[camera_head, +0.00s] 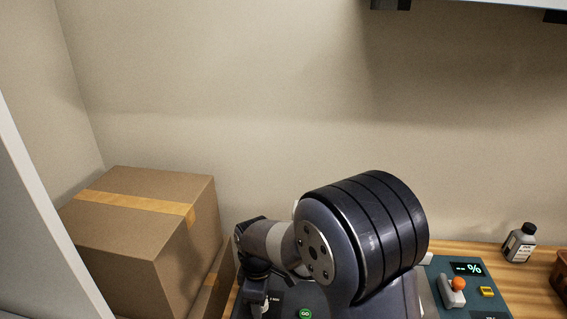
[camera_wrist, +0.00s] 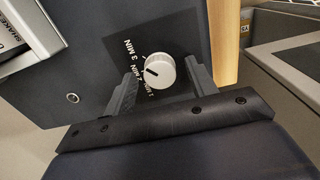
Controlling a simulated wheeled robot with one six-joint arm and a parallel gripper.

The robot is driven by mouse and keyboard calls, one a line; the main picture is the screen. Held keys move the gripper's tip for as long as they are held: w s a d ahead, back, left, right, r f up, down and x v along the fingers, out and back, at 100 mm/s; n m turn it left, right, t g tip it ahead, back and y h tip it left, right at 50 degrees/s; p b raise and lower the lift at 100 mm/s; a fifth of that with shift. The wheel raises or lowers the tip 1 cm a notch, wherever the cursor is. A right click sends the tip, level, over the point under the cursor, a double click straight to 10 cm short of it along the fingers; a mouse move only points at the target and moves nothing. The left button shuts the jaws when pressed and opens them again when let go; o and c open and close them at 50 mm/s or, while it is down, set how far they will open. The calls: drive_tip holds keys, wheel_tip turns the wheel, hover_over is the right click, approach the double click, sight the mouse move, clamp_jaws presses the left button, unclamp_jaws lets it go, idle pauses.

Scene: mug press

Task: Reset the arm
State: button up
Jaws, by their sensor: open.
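My gripper (camera_wrist: 161,70) is open in the wrist view, its two fingers apart. A white dial knob (camera_wrist: 160,71) with a dark pointer line shows between the fingers. It sits on a dark panel (camera_wrist: 90,62) printed with minute marks, "3 MIN" among them. The right finger looks very near the knob; I cannot tell whether it touches. In the head view my arm fills the lower middle and hides much of the machine there; the fingers cannot be made out.
Cardboard boxes (camera_head: 140,225) stand at the left. At the right a teal control panel (camera_head: 462,290) has an orange-topped lever (camera_head: 457,288) and a yellow button. A small bottle (camera_head: 520,243) stands on the wooden counter (camera_head: 495,256). A shelf (camera_head: 470,4) hangs overhead.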

drive_tip(key=n, duration=0.5)
drive_tip(key=n+p, duration=0.1)
drive_tip(key=n, duration=0.5)
idle(0.3)
idle(0.4)
